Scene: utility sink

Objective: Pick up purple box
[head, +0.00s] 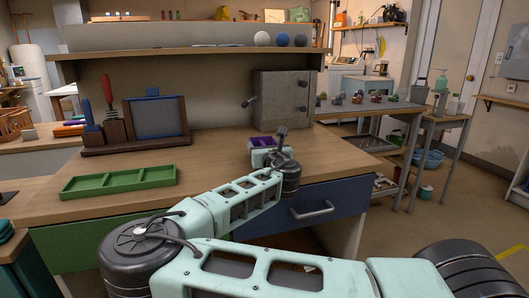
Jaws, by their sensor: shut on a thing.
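The purple box (262,142) is at the right part of the wooden workbench, in front of the grey metal cabinet. Its open top, with compartments, faces up, and its lower front is partly hidden by my wrist. My gripper (277,150) is at the box's near right side and shut on it. The fingertips are small and mostly hidden behind my wrist. I cannot tell whether the box touches the bench or is slightly raised.
A green divided tray (118,182) lies at the bench's front left. A dark framed panel with tool handles (135,122) stands behind it. The grey cabinet (285,100) stands close behind the box. The bench middle is clear. A metal shelf table (370,105) is at right.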

